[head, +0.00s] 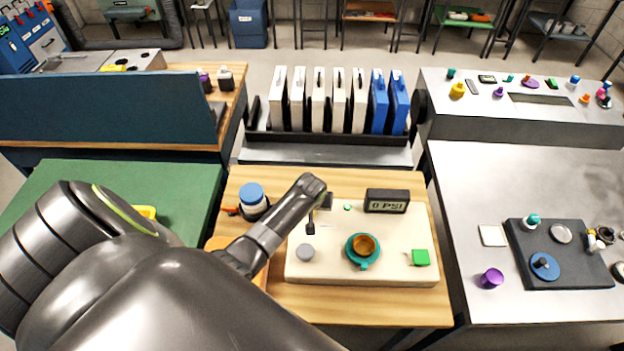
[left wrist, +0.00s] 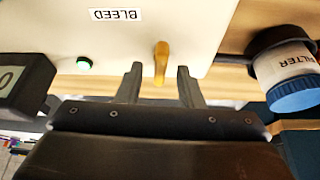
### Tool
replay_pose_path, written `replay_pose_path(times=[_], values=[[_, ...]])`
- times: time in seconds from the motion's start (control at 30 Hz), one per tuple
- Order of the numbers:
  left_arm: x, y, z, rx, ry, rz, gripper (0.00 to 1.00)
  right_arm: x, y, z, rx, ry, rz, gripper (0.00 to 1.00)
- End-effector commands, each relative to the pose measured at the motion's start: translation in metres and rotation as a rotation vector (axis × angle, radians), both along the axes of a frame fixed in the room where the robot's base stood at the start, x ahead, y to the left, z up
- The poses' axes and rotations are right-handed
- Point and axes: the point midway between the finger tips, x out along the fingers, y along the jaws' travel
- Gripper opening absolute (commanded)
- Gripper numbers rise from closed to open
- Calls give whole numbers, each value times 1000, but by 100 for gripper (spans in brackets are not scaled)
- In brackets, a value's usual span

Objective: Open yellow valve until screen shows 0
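The yellow valve handle (left wrist: 161,60) shows in the left wrist view beside the upside-down BLEED label (left wrist: 116,14). It points along the fingers, toward my gripper. My left gripper (left wrist: 159,70) is open, one finger on each side of the handle in the picture, with a gap on both sides. I cannot tell how deep the handle sits between them. In the head view my left arm hides the valve. The screen (head: 387,201) on the cream panel (head: 330,268) reads 0 PSI. My right gripper is not in view.
The panel also carries a green light (left wrist: 84,63), a teal ring-shaped part (head: 363,262), a grey knob (head: 305,252) and a green block (head: 420,257). The blue-capped filter (head: 251,194) stands left of the panel. A rack of white and blue cases (head: 337,98) is behind.

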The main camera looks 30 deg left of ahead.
Motion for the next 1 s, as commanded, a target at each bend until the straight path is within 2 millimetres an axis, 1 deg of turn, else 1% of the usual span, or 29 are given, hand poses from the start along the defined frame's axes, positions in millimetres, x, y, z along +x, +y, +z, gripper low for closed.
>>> replay_pose_path(times=[0.13,0.27,1.0], values=[[-5,-2,10,0,-1,0,34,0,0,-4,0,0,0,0],[-10,-5,26,0,-4,-1,34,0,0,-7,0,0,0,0],[-49,-26,134,0,-4,-1,34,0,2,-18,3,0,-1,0]])
